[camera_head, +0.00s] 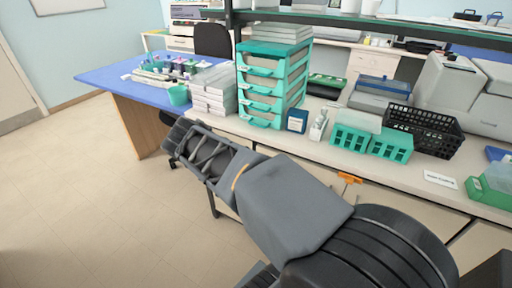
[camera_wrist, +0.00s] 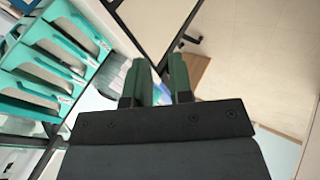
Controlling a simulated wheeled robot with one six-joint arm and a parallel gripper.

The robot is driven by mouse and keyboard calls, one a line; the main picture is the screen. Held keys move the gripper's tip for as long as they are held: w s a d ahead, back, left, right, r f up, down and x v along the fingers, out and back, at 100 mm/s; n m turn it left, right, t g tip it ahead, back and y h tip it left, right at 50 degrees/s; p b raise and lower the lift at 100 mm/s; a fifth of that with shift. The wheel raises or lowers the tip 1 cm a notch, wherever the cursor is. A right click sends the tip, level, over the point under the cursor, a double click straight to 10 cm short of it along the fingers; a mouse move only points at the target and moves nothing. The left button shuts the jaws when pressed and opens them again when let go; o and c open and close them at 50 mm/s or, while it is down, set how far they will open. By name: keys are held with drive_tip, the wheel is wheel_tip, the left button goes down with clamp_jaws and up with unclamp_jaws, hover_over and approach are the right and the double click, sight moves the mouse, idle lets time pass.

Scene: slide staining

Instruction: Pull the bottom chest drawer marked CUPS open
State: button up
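A teal and clear drawer chest (camera_head: 270,80) stands on the counter, with several drawers stacked in it. Its bottom drawer (camera_head: 257,121) looks shut; I cannot read its label. The chest's teal drawer fronts (camera_wrist: 48,65) also show at the left of the wrist view. My gripper (camera_head: 176,148) is to the left of and in front of the chest, apart from it. In the wrist view its two green-grey fingers (camera_wrist: 157,78) stand apart with an empty gap between them.
White stacked boxes (camera_head: 213,92) stand just left of the chest. A small dark blue box (camera_head: 297,120) is at its right, then teal racks (camera_head: 370,142) and a black basket (camera_head: 424,128). A blue table (camera_head: 115,74) is at the left. The floor in front is clear.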

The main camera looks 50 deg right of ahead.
sight(260, 134)
drive_tip(key=w+d+f+h+b, duration=0.2)
drive_tip(key=d+b, duration=0.3)
drive_tip(key=d, duration=0.4)
drive_tip(key=w+d+f+n+h+b, duration=0.1)
drive_tip(key=w+d+f+h+b, duration=0.1)
drive_tip(key=d, duration=0.7)
drive_tip(key=w+d+f+h+b, duration=0.3)
drive_tip(key=w+d+h+b, duration=0.1)
drive_tip(key=d+b, duration=0.5)
drive_tip(key=shift+w+n+h, duration=0.3)
drive_tip(key=shift+w, duration=0.2)
clamp_jaws()
drive_tip(key=shift+f, duration=0.1)
